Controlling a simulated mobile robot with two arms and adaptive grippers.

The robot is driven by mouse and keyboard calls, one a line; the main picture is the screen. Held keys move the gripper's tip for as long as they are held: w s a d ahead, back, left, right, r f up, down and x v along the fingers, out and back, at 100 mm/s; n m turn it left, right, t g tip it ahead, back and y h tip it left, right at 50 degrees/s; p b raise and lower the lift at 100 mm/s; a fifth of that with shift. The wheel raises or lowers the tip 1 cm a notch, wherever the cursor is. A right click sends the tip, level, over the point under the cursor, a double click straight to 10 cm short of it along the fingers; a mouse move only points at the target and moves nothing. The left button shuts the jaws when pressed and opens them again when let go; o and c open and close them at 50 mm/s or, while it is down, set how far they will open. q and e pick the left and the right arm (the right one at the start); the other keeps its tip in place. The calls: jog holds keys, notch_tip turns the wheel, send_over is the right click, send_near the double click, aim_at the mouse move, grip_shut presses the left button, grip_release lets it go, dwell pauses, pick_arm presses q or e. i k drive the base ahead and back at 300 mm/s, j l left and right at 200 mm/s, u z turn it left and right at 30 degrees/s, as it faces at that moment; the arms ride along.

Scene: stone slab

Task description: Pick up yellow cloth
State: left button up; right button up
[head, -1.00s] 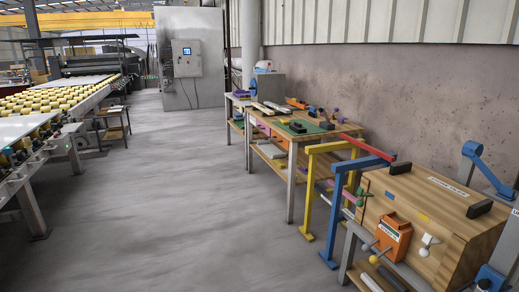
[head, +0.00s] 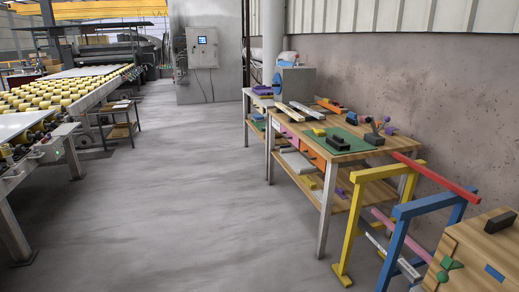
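No item in the head view can be told for certain as a yellow cloth. A small yellow item (head: 319,132) lies on the wooden workbench (head: 392,158) at centre right, beside the green mat (head: 362,148). It is too small to tell whether it is cloth. Another small yellow piece (head: 309,183) shows on the bench's lower shelf (head: 318,203). Neither of my grippers shows in this view.
A yellow and blue frame with a red bar (head: 436,173) stands right of the bench. A wooden box (head: 490,245) is at lower right. A roller conveyor (head: 50,97) runs along the left. The grey floor (head: 180,210) between is clear.

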aim_at(319, 131)
jog(key=i, duration=2)
jog(key=i+z, duration=0.15)
jog(key=i, duration=0.45)
jog(key=i+j+z, duration=0.15)
jog(key=i, duration=0.45)
jog(key=i+j+z, duration=0.1)
jog(key=i+j, duration=0.15)
jog(key=i, duration=0.3)
